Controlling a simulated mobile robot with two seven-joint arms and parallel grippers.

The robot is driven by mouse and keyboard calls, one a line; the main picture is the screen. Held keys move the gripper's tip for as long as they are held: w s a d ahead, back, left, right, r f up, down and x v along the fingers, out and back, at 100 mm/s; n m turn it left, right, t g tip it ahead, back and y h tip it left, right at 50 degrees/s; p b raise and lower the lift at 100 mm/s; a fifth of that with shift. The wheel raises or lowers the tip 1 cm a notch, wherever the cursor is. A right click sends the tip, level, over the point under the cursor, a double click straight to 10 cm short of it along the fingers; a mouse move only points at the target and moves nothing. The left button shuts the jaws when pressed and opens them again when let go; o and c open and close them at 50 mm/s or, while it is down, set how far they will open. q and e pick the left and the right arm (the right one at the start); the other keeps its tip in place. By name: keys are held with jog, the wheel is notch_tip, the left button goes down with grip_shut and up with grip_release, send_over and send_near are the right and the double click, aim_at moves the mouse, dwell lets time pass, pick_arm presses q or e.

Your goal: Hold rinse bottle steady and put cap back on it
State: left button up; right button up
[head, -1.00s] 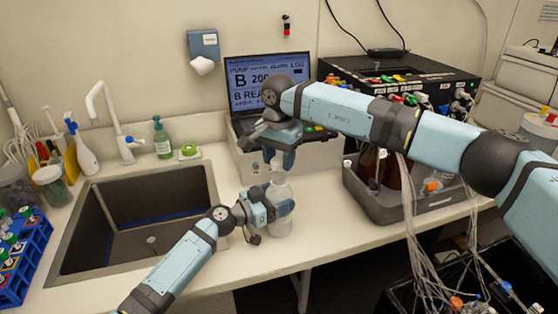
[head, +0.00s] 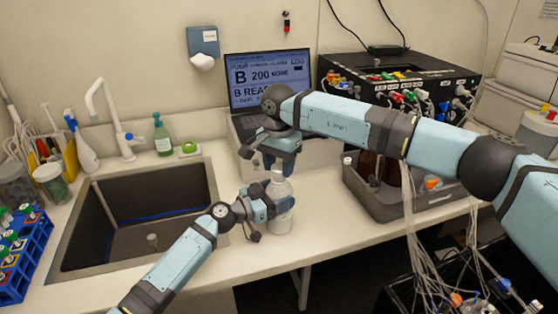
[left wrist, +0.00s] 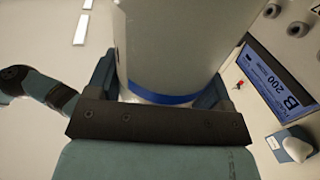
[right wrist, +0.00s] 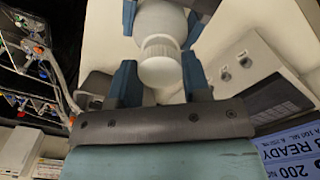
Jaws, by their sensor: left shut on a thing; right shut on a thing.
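The rinse bottle (head: 280,222) is a pale, upright bottle at the counter's front, right of the sink. My left gripper (head: 277,207) is shut around its body. In the left wrist view the bottle (left wrist: 170,45) fills the space between the fingers, with a blue band near the palm. My right gripper (head: 279,160) is above the bottle, pointing down. In the right wrist view it is shut on the ribbed white cap (right wrist: 160,62), in line with the bottle's shoulder (right wrist: 163,20). The cap appears to be at the bottle's mouth; I cannot tell whether it is seated.
The sink (head: 140,240) lies left of the bottle. A laptop (head: 265,80) stands behind my right gripper. A grey tray (head: 425,205) with brown bottles and tubing is to the right. A blue tube rack (head: 30,260) is at far left. The counter's front edge is close.

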jog(key=shift+f, duration=0.6)
dwell(0.5)
